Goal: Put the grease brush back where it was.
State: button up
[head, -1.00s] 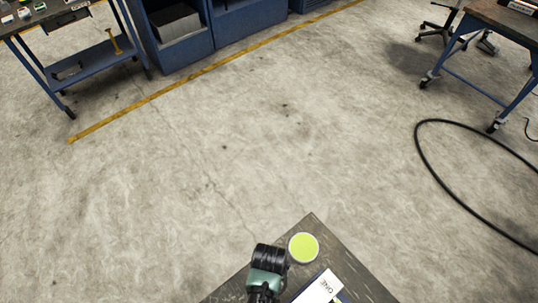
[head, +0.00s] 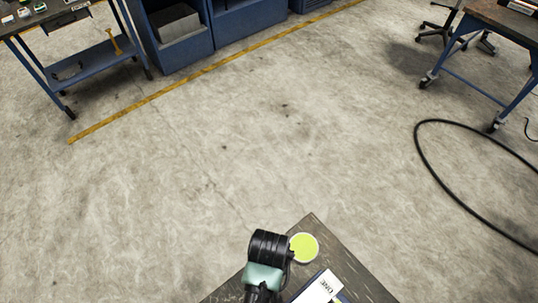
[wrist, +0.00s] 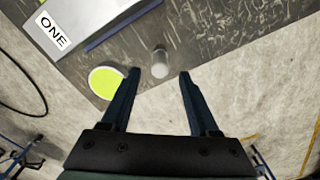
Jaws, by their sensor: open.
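My gripper (wrist: 158,77) is open in the wrist view, with its two dark fingers apart and nothing held between them. A small grey upright cylinder (wrist: 160,64) stands on the dark worktop just beyond the gap between the fingertips. I cannot tell whether it is the grease brush or a holder for it. No clear brush shape shows in either view. A round tin with a yellow-green top (wrist: 106,82) sits left of the left finger; it also shows in the head view (head: 304,248), beside my arm, which hides the cylinder there.
The worktop (head: 348,252) has a corner close by, with bare concrete floor beyond. A white box marked ONE (wrist: 75,22) lies on it; it also shows in the head view (head: 320,288). A black hose (head: 440,190) lies on the floor at right. Blue benches stand farther off.

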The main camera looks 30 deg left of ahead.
jog(key=shift+r, duration=1.8)
jog(key=w+r+m+t+y, duration=0.15)
jog(key=w+r+t, duration=0.65)
jog(key=w+r, duration=0.8)
jog(key=w+d+r+m+t, duration=0.1)
jog(key=w+r+t, duration=0.25)
jog(key=r, duration=0.45)
jog(key=w+d+r+m+t, duration=0.1)
jog(key=w+d+r+t, duration=0.1)
jog(key=w+r, duration=0.35)
jog(key=s+d+r+m+t, duration=0.15)
jog(key=r+t, duration=0.25)
jog(key=r, duration=0.9)
jog(key=s+d+r+t, duration=0.2)
jog(key=r+t, duration=0.2)
jog(key=r, duration=0.9)
jog(key=s+d+r+m+t+h, duration=0.1)
jog(key=s+r+t, duration=0.2)
jog(key=s+r, duration=0.2)
jog(key=s+d+r+m+t+h, duration=0.1)
jog(key=s+r, duration=0.4)
jog(key=r, duration=0.5)
jog(key=shift+s+d+r+t, duration=0.2)
jog(key=shift+d+t, duration=0.3)
jog(key=shift+t, duration=0.45)
